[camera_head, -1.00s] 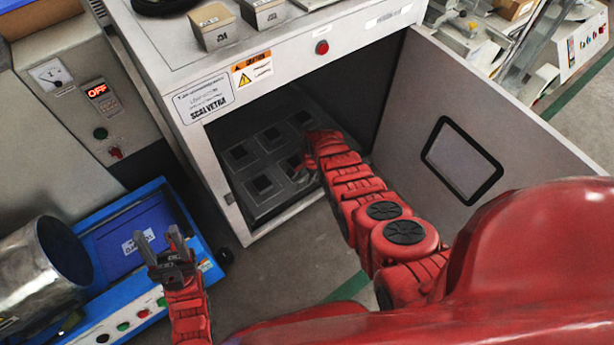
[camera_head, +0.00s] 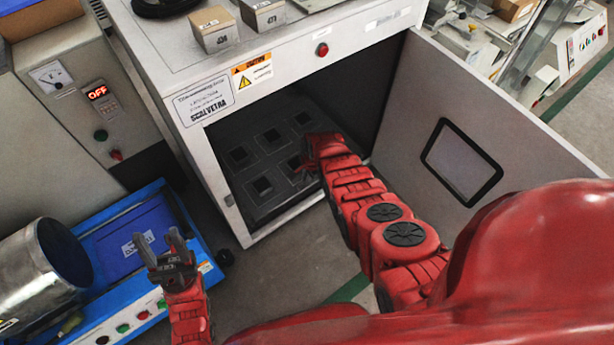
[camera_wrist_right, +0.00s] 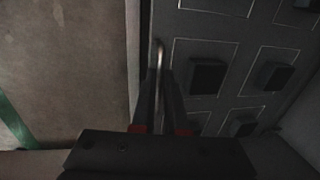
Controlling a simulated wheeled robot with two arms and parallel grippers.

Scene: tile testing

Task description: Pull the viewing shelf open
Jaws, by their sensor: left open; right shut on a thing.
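The viewing shelf (camera_head: 252,206) is a dark tray with several square recessed pads, inside the open lower compartment of the white cabinet (camera_head: 160,70). The wrist view shows its dark surface (camera_wrist_right: 225,55) with raised dark blocks in light outlines. My right gripper (camera_wrist_right: 161,75) is shut on a thin metal handle bar (camera_wrist_right: 159,55) at the shelf's front edge. In the head view, my right arm reaches into the opening and partly hides the shelf and the grip. My left gripper (camera_head: 165,248) is open and empty, apart from the shelf, near the blue machine.
The cabinet door (camera_head: 410,90) is swung open to the right. A blue-framed machine (camera_head: 125,270) with a metal cylinder (camera_head: 35,270) stands at the left. Small boxes (camera_head: 213,28) sit on the cabinet top. Bare floor (camera_head: 300,260) lies in front of the opening.

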